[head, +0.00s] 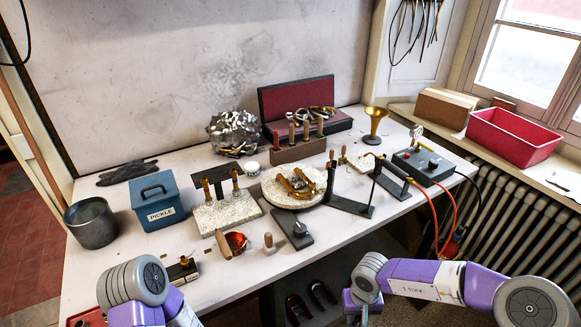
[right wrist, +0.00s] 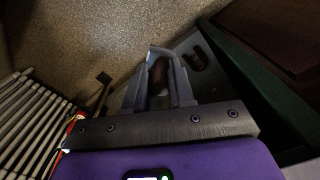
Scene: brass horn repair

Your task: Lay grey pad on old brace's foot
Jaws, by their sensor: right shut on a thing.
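Brass pieces, which may include the old brace (head: 297,185), lie on a round pale turntable (head: 277,200) at the middle of the bench. I cannot tell the brace's foot from the rest. I cannot pick out a grey pad for certain. My right gripper (head: 364,312) is low in front of the bench, away from the brass pieces. In the right wrist view its two fingers (right wrist: 162,66) are shut on a small dark brownish thing (right wrist: 159,75), mostly hidden between them. My left arm shows at the lower left; its gripper is out of view.
The bench also holds a blue PICKLE box (head: 159,208), a grey pot (head: 92,224), a speckled block (head: 228,212), black stands (head: 350,206) and a gauge unit (head: 423,166). A red bin (head: 513,136) stands on the sill. A radiator (head: 530,215) is at the right.

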